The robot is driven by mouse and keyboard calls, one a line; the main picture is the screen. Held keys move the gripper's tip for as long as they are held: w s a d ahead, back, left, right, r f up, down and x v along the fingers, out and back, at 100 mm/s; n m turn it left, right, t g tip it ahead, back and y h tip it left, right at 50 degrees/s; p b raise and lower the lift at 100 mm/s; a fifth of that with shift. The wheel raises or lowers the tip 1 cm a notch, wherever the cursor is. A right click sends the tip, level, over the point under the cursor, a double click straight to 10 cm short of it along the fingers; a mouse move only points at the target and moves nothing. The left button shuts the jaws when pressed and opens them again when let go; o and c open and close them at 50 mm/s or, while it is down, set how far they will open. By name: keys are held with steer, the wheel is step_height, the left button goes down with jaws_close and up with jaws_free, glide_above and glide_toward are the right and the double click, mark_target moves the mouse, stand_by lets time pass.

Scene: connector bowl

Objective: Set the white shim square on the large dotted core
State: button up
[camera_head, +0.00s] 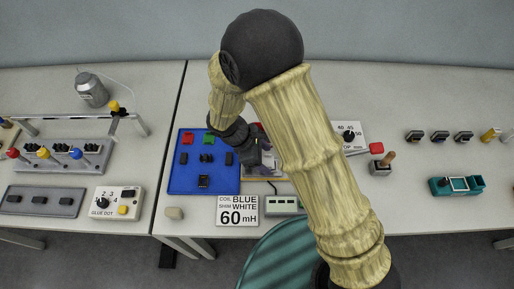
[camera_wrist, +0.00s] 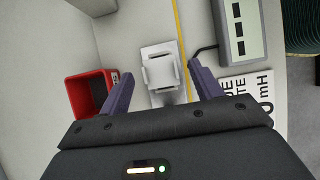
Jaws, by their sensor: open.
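In the wrist view, a pale, whitish square piece (camera_wrist: 161,72) with raised sides lies on the light table between my fingers; I cannot tell whether it is the white shim or a holder. My gripper (camera_wrist: 162,82) is open around that spot, with one dark finger on each side and nothing clearly held. In the head view my gripper (camera_head: 262,158) is over the right edge of the blue mat, partly hidden by my arm. Small dark cores (camera_head: 207,157) lie on the mat; dots on them are too small to tell, so I cannot pick out the large dotted core.
The blue mat (camera_head: 176,180) also carries a red piece (camera_head: 188,139) and a green piece (camera_head: 209,139). A red bin (camera_wrist: 76,95) stands left of my fingers. A card (camera_head: 237,211) reads coil blue, shim white, 60 mH. A meter box (camera_head: 285,206) is beside it.

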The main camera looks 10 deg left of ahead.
steer(key=b+v, duration=0.1)
steer(key=v, duration=1.6)
steer(key=shift+r, duration=0.1)
